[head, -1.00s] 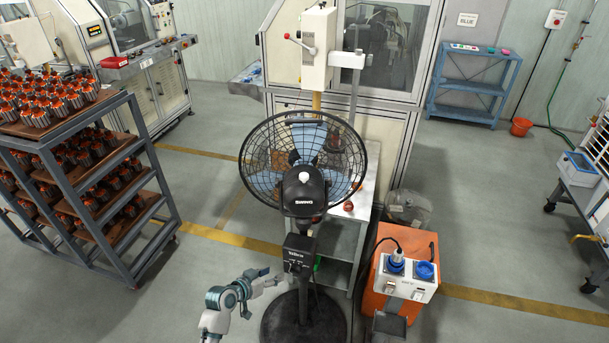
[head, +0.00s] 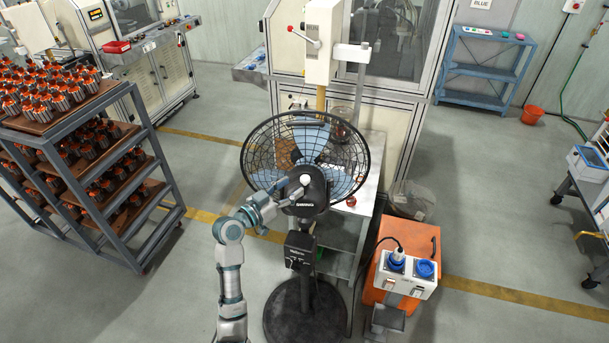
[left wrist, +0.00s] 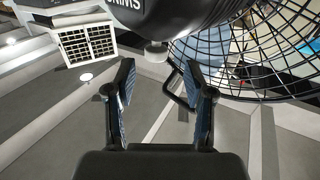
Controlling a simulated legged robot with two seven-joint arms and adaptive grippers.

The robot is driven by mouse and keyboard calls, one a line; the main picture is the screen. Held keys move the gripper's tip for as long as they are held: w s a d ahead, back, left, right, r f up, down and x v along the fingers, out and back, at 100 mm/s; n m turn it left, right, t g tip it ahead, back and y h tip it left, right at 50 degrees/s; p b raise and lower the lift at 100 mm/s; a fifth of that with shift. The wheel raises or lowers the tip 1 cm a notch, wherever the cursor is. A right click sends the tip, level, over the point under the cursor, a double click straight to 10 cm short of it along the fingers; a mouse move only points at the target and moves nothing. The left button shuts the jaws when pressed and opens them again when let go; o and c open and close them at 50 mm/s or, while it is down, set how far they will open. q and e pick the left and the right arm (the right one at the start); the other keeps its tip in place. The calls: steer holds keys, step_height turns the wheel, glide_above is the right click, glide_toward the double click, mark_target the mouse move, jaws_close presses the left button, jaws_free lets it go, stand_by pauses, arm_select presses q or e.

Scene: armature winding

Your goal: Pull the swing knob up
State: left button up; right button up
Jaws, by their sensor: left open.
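A black pedestal fan (head: 307,203) stands in the middle of the head view, its round cage facing away from me. The swing knob (head: 305,179), small and pale, sits on top of the fan's motor housing. In the left wrist view the knob (left wrist: 156,50) shows beside the black housing, just beyond the gap between my fingertips. My left gripper (head: 287,191) is at the housing, close to the knob. In the left wrist view this gripper (left wrist: 159,82) is open, with nothing between its fingers. My right gripper is not in view.
The fan cage (head: 255,150) is close beyond my left gripper. A worktable (head: 362,200) and a machine stand behind the fan. An orange box with blue sockets (head: 405,265) is at the right. A rack of armatures (head: 150,215) is at the left, with open floor between.

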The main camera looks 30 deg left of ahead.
mark_target(302, 181)
arm_select(q)
steer(key=x, duration=0.4)
steer(key=shift+w+d+r+p, duration=0.15)
steer(key=shift+w+d+p, duration=0.1)
steer(key=shift+p, duration=0.15)
steer(key=shift+x, duration=0.85)
steer(key=shift+s, duration=0.1)
jaws_close()
